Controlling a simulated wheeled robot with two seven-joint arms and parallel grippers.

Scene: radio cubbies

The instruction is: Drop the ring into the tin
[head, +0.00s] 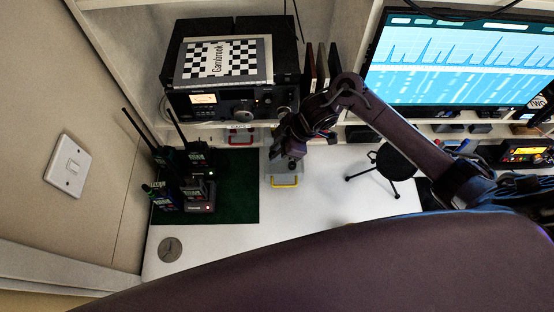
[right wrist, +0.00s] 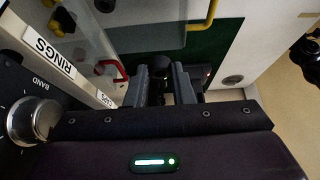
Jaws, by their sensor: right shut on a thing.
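My right gripper (head: 288,152) is above a grey drawer-like box (head: 284,170) with a yellow handle (head: 284,182). In the right wrist view the gripper (right wrist: 168,82) is shut on a small dark thing (right wrist: 165,88) between its fingers. That thing is mostly hidden, and I cannot tell its shape or whether it is the ring. A flat round grey thing (head: 170,249) lies on the white desk at the front left, past the green mat. It also shows in the right wrist view (right wrist: 232,79); I cannot tell whether it is the tin. My left gripper is not in view.
Handheld radios (head: 197,195) with tall antennas stand on a green mat (head: 236,187). A red handle (head: 240,138) is under a large radio (head: 232,100). A strip labelled RINGS (right wrist: 50,48) is close in the wrist view. A black tripod stand (head: 392,163) is to the right.

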